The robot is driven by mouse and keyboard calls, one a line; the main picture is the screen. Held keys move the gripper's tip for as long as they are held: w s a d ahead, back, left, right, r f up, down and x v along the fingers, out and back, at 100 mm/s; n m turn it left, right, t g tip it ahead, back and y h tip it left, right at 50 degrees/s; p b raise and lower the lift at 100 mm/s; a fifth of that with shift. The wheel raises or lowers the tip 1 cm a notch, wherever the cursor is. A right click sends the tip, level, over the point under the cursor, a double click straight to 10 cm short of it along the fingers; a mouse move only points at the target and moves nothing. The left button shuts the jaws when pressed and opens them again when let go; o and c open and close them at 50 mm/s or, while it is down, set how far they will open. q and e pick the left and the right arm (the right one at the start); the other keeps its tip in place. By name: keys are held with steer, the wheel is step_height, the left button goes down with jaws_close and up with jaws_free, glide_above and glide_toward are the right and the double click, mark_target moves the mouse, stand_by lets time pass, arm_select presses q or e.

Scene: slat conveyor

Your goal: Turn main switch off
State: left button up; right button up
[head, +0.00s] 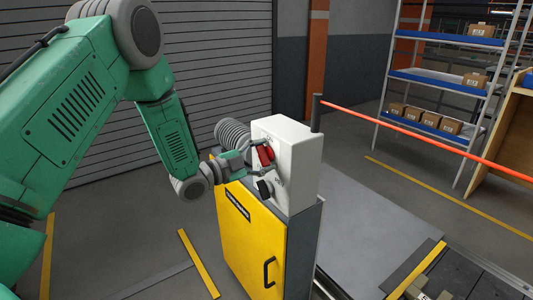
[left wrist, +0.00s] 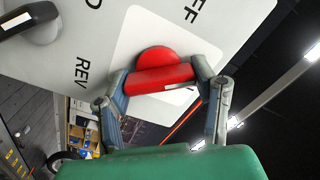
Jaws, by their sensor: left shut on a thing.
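The main switch is a red rotary knob (head: 266,155) on the face of a white control box (head: 290,145). In the left wrist view the red knob (left wrist: 158,78) fills the space between my fingers, its grip bar lying nearly level in the picture with a white mark near its right end. The letters "FF" show above it on the panel. My left gripper (head: 254,160) is shut on the knob, one finger (left wrist: 118,90) on each side. My right gripper is not in view.
A black knob (head: 264,189) sits lower on the same panel, with "REV" near it in the left wrist view. The box stands on a yellow cabinet (head: 250,240). An orange barrier bar (head: 420,135) runs right, past shelves with cartons (head: 435,120). Open floor lies left.

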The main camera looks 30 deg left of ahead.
arm_select(q)
steer(key=n, duration=0.2)
steer(key=n+p, duration=0.1)
steer(key=n, duration=0.2)
steer(key=shift+s+a+f+n+p, duration=0.15)
steer(key=shift+a+f+n+p, duration=0.2)
steer(key=shift+a+n, duration=0.05)
steer(key=shift+d+f+n+p, duration=0.15)
steer(key=shift+n+p, duration=0.4)
steer(key=shift+n, duration=1.65)
steer(key=shift+s, duration=0.1)
steer(key=o, duration=1.2)
steer(key=shift+c, duration=0.2)
steer(key=shift+r, duration=0.2)
